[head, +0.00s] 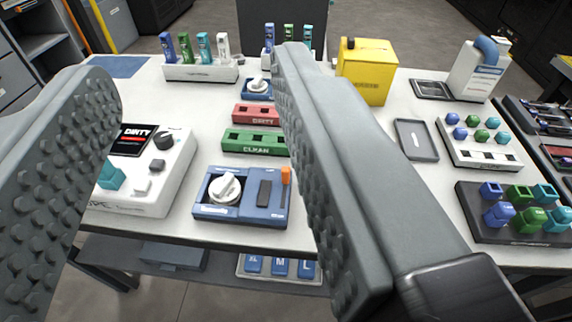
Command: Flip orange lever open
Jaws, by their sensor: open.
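The orange lever (286,175) stands upright at the right end of a blue device (240,211) near the table's front edge. The device also has a white round knob (225,188) and a dark slot (264,193). My gripper (188,75) is open and empty, with its two grey textured fingers wide apart. The fingers are close to the camera, above the table. The lever appears just left of the right finger in the picture and apart from it. The right finger hides part of the table behind it.
A white box with a "DIRTY" screen (150,185) stands left of the blue device. Red (255,114) and green (253,141) trays lie behind it. A yellow box (366,71) stands at the back. Holders with coloured caps (518,232) are on the right.

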